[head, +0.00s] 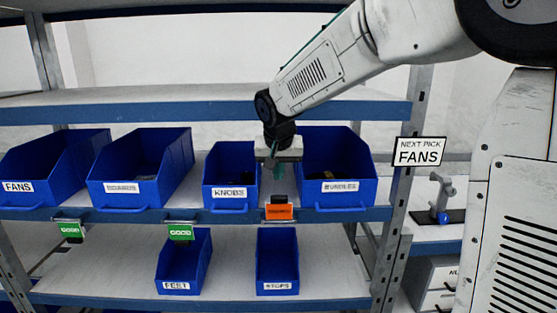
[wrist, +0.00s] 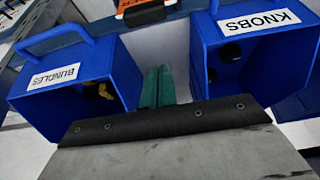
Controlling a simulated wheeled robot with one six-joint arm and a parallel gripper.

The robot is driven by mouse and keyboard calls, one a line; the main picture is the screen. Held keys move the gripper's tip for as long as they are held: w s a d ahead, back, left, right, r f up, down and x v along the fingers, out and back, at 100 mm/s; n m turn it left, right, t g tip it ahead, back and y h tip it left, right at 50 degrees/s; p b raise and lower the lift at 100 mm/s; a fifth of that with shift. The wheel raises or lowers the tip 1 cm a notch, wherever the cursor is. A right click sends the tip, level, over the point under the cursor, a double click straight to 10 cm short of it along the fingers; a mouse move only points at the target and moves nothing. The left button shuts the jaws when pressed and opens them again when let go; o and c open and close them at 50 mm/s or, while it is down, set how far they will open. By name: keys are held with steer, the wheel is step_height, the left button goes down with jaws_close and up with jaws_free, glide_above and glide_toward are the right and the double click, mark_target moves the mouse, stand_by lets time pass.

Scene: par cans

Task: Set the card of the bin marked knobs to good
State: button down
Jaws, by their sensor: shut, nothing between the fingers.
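The blue bin marked KNOBS (head: 230,178) stands on the upper shelf; it shows at the right in the wrist view (wrist: 272,50), with dark round items inside. An orange card (head: 278,212) with a black piece above it hangs at the shelf edge, just right of that bin. The card is cut off at the top of the wrist view (wrist: 135,5), and its word is not clearly readable. My gripper (head: 277,172) has teal fingers, shut and empty. In the wrist view the fingers (wrist: 157,85) point between the two bins toward the card, apart from it.
Green GOOD cards (head: 181,232) (head: 70,231) hang farther left on the same edge. A bin (head: 340,165) with a blurred label stands right of my gripper. Bins marked FEET (head: 184,262) and STOPS (head: 277,262) are below. A FANS sign (head: 420,151) is on the right post.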

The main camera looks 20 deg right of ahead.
mark_target(279, 208)
steer(key=shift+x, duration=1.15)
steer(key=shift+s+a+f, duration=0.15)
steer(key=shift+s+f, duration=0.1)
steer(key=shift+s, duration=0.05)
steer(key=s, duration=0.1)
steer(key=s+a, duration=0.1)
steer(key=s, duration=0.1)
steer(key=shift+s, duration=0.1)
